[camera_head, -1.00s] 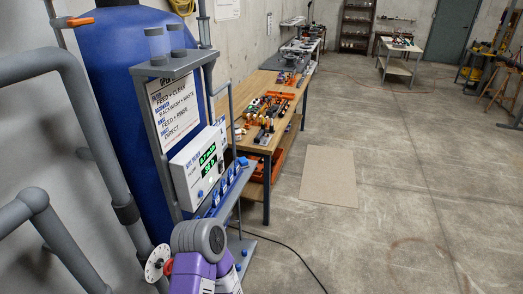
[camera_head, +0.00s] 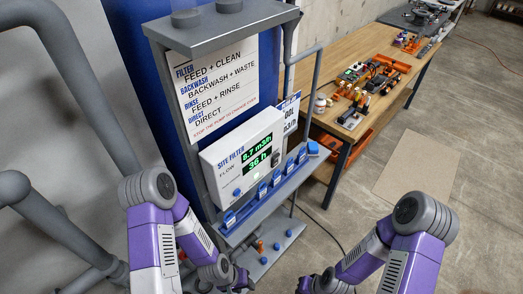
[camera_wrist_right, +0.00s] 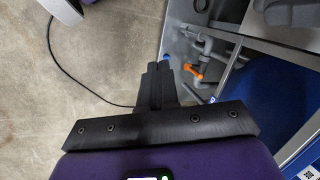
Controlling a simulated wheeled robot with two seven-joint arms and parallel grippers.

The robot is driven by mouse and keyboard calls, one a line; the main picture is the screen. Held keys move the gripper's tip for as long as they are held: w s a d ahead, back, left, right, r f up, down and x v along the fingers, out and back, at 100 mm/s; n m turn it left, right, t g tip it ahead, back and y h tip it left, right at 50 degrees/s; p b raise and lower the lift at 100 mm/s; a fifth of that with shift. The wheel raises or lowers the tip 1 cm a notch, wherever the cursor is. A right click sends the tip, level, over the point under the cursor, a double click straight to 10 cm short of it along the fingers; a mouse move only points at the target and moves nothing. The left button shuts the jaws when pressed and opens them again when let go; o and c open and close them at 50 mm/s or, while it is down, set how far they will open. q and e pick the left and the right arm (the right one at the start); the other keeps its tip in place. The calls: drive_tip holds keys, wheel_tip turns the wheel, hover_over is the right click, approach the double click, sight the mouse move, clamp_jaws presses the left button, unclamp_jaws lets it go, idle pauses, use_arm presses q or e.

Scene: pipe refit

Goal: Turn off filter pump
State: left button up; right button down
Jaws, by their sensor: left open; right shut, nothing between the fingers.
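The filter control box (camera_head: 243,155), marked SITE FILTER, hangs on the grey stand below a printed instruction sign (camera_head: 215,90). Its green display (camera_head: 257,151) is lit and reads about 8.7 m3/h and 36 h. A blue button (camera_head: 237,192) and a small pale green lamp (camera_head: 256,178) sit on its lower face. My left gripper (camera_head: 240,278) is low in front of the stand, below the box and apart from it, open. My right gripper (camera_head: 305,284) is at the bottom edge of the head view; in the right wrist view its fingers (camera_wrist_right: 157,82) are shut and empty.
A shelf with several blue-tagged parts (camera_head: 262,193) runs below the box. A lower grey plate (camera_head: 270,245) has an orange fitting. An orange valve handle (camera_wrist_right: 193,71) shows on grey pipes. A wooden workbench (camera_head: 345,50) stands behind. A dark cable crosses the floor.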

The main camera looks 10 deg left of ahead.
sight(277, 159)
drive_tip(key=w+d+r+n+t+b, duration=0.1)
drive_tip(key=w+r+n+t+b, duration=0.15)
drive_tip(key=w, duration=0.45)
drive_tip(key=w+d+r+n+t+y+b, duration=0.1)
drive_tip(key=w+r+n+t+b, duration=0.2)
drive_tip(key=w, duration=0.4)
drive_tip(key=w+d+r+n+t+b, duration=0.1)
drive_tip(key=w+n+t+b, duration=0.1)
drive_tip(key=w+n+t, duration=0.3)
drive_tip(key=w+r+n+t+y+b, duration=0.2)
drive_tip(key=w+r+n+y+b, duration=0.15)
drive_tip(key=w+r+n, duration=0.45)
drive_tip(key=s+r+n+y+b, duration=0.2)
drive_tip(key=r+n+y, duration=0.1)
drive_tip(key=r+n, duration=0.3)
drive_tip(key=s+a+r+n+g+y+b, duration=0.1)
drive_tip(key=s+r+n+y+b, duration=0.1)
drive_tip(key=r+n, duration=0.5)
drive_tip(key=shift+s+a+r+y, duration=0.2)
drive_tip(key=shift+s+y, duration=0.25)
drive_tip(key=shift+y, duration=0.5)
drive_tip(key=shift+g, duration=0.25)
drive_tip(key=b+x, duration=0.2)
drive_tip(key=x, duration=1.2)
